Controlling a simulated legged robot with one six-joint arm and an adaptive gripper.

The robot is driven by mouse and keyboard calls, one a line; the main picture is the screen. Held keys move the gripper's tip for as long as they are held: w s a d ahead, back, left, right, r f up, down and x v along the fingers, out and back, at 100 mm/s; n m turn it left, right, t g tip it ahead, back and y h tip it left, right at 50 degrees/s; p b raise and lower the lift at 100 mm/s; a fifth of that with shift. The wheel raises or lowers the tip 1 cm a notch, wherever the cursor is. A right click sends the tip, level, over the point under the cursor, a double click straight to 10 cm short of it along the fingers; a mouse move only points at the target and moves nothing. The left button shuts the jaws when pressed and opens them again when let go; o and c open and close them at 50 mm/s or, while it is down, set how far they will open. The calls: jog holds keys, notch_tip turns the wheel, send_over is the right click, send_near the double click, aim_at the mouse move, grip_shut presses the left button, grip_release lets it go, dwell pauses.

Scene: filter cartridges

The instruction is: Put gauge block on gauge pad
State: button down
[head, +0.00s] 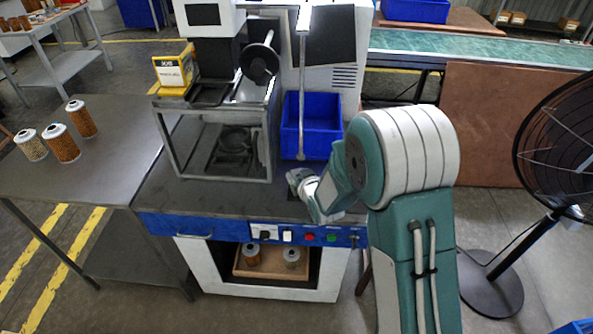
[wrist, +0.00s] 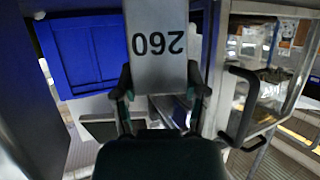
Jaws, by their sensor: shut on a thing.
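In the head view my gripper (head: 303,182) is low over the dark worktop, in front of the blue bin and right of the metal frame. The block is hard to make out there. I cannot pick out the gauge pad in either view.
A blue bin (head: 312,125) stands behind my gripper, with a thin upright rod before it. A metal machine frame (head: 215,145) with a yellow box (head: 173,70) is to the left. Three filter cartridges (head: 63,145) stand on the left table. Free worktop lies left of my gripper.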

jog(key=shift+d, duration=0.25)
jog(key=shift+c, duration=2)
grip_release()
jog(key=shift+a, duration=0.1)
jog(key=shift+a, duration=0.1)
jog(key=s+d+r+m+g+h, duration=0.1)
jog(key=s+d+r+g+h, duration=0.1)
jog(key=s+d+r, duration=0.6)
jog(key=s+d+r+m+g+h, duration=0.1)
jog(key=s+d+r+h, duration=0.1)
jog(key=s+d+r, duration=0.65)
jog(key=s+r+m+g, duration=0.1)
jog(key=s+r+g, duration=0.1)
jog(key=s, duration=0.7)
jog(key=s+r+m+g, duration=0.1)
jog(key=s+g, duration=0.1)
jog(key=s, duration=0.6)
jog(key=shift+s+d+r+h, duration=0.3)
jog(key=shift+s+r+h, duration=0.1)
